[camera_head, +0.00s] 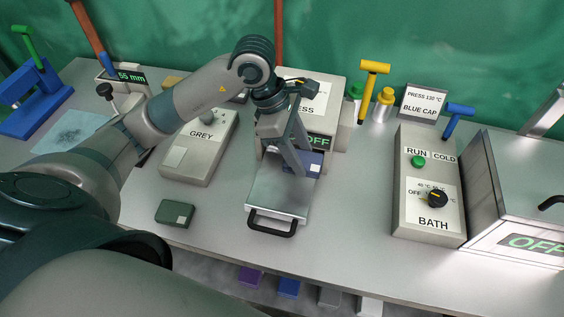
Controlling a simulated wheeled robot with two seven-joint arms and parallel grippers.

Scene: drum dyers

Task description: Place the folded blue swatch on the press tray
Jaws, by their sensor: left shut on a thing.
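My left gripper (298,168) reaches down in front of the press (328,95) and is shut on the folded blue swatch (314,160), a small dark blue block with a pale label. The gripper fingers hide part of the swatch. It shows over the back right part of the press tray (275,195), a flat metal plate pulled out in front of the press with a black handle. I cannot tell whether the swatch touches the tray. My right gripper is not in view.
A folded green swatch (175,213) lies left of the tray, below the GREY box (200,150). The BATH control box (430,190) and a metal unit marked OFF (520,200) stand to the right. The bench between tray and BATH box is clear.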

